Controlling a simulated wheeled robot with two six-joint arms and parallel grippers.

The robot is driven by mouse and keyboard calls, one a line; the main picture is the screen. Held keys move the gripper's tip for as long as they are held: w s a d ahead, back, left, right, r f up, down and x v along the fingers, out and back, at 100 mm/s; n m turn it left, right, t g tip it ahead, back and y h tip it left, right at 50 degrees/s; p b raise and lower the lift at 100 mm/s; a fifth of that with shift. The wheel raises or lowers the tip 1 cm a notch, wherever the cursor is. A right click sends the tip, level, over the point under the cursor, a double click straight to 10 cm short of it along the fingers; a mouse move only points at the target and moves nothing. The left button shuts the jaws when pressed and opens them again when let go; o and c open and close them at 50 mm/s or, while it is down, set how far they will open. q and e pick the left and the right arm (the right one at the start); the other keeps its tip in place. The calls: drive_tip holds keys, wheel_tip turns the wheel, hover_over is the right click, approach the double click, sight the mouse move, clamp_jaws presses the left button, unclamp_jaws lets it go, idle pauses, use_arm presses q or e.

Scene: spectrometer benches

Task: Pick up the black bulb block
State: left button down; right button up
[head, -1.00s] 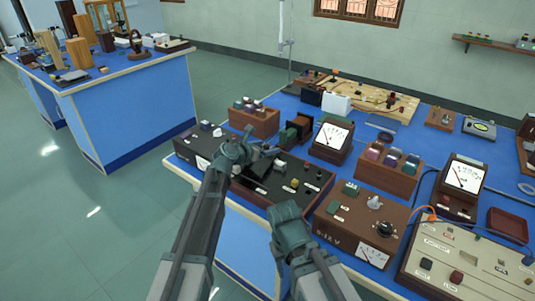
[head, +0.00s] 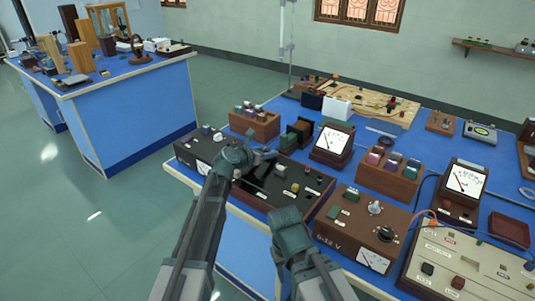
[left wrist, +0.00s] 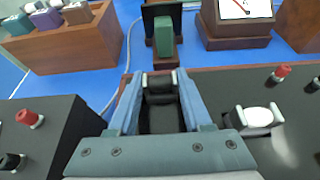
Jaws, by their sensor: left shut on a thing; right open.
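My left gripper (head: 262,155) is over the far left part of the long black-topped panel box (head: 285,188) in the head view. In the left wrist view its fingers (left wrist: 160,84) are shut on a small black block (left wrist: 160,99). A pale, shiny part shows at the block's far end. The fingers and wrist hide much of the block. I cannot tell whether the block touches the surface below. My right gripper (head: 287,218) is at the near edge of the bench, in front of the panel box. It is open and shows nothing in it; its fingertips are mostly hidden.
A wooden rack of coloured blocks (head: 254,123), a green block in a dark holder (head: 290,138) and a meter (head: 332,143) stand behind the panel box. A brown power supply (head: 360,222) stands right of my right gripper. In the wrist view, red terminals (left wrist: 281,73) flank the gripper.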

sight(267, 150)
use_arm(q)
drive_tip(key=shift+r+p, duration=4.95)
drive_tip(key=shift+r, duration=0.05)
